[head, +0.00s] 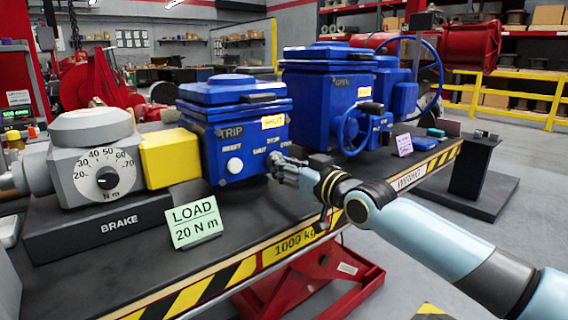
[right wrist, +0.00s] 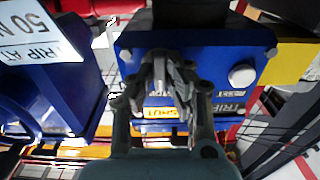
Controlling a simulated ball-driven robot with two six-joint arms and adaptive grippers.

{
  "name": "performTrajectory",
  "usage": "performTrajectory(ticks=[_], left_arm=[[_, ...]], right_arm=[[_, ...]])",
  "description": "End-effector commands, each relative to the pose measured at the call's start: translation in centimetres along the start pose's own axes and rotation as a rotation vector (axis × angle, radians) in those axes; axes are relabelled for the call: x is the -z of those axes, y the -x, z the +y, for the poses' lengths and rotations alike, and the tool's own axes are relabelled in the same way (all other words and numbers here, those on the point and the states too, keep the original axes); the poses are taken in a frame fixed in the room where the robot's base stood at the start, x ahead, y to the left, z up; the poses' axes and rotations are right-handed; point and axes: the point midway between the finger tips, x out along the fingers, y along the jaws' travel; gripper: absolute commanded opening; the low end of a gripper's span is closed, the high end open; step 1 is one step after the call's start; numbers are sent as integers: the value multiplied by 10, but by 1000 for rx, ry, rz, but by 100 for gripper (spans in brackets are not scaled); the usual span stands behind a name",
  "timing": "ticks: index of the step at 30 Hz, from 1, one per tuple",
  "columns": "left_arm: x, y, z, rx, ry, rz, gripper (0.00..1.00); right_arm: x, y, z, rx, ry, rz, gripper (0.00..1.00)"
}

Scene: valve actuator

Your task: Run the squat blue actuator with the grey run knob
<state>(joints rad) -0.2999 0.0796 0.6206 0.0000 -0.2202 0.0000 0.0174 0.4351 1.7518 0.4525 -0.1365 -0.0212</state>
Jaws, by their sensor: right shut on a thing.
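The squat blue actuator (head: 222,115) stands on the dark bench, with a TRIP plate, a white RESET button (head: 235,164) and a yellow SHUT plate on its front. My right gripper (head: 279,162) reaches its front at the lower right, fingers closed together at the knob's place. In the right wrist view the shut fingers (right wrist: 168,72) stand against the blue front (right wrist: 215,55), beside the white button. The grey run knob is hidden behind the fingers, so its turn position cannot be read. My left gripper is not in view.
A grey brake (head: 95,150) with a dial joins the actuator through a yellow coupling guard (head: 168,157). A green LOAD 20 N m card (head: 195,221) stands in front. A taller blue actuator (head: 325,90) with a blue handwheel (head: 353,132) stands to the right.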

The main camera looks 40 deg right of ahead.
Motion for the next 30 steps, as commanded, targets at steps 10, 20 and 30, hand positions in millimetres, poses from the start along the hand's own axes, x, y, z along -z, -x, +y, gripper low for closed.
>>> performTrajectory(ticks=[10, 20, 30], left_arm=[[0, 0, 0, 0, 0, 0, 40], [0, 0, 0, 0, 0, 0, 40], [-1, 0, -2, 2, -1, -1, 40]], right_arm=[[-1, 0, 0, 0, -10, -2, 0], [-1, 0, 0, 0, -9, -1, 36], [10, 0, 0, 3, -5, 1, 36]])
